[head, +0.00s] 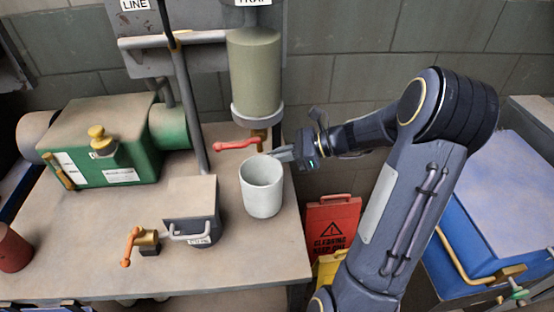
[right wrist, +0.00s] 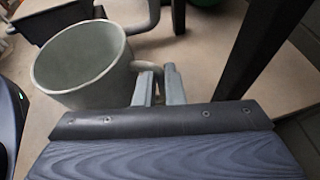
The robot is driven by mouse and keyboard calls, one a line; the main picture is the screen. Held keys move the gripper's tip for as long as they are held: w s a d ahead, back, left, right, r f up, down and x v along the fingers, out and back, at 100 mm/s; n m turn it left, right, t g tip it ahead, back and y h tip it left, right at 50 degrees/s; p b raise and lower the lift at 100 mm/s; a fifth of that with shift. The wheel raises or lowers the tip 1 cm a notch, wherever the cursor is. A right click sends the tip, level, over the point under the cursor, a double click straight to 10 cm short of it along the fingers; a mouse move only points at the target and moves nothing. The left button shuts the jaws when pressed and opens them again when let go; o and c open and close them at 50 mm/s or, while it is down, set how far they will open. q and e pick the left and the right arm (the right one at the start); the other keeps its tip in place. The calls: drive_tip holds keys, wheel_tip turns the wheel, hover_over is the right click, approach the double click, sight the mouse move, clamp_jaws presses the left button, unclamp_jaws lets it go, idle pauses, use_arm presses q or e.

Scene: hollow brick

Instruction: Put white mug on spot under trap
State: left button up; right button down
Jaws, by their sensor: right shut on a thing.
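The white mug (head: 262,190) is upright near the right edge of the bench, just in front of and below the trap (head: 254,75). I cannot tell whether its base touches the bench. My right gripper (head: 281,156) reaches in from the right at the mug's rim height. In the right wrist view my right gripper (right wrist: 160,82) is shut on the handle of the mug (right wrist: 82,85), which looks empty. No marked spot shows; the mug may hide it. My left gripper is not in view.
A red-handled valve (head: 238,145) hangs under the trap, close behind the mug. A grey box (head: 191,212) with a handle stands left of the mug. A green machine (head: 98,143) is at the back left. The bench (head: 265,262) is clear in front.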

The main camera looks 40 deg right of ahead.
drive_tip(key=shift+f, duration=0.4)
drive_tip(key=shift+f, duration=0.2)
drive_tip(key=c, duration=1.5)
unclamp_jaws()
drive_tip(key=shift+r, duration=0.15)
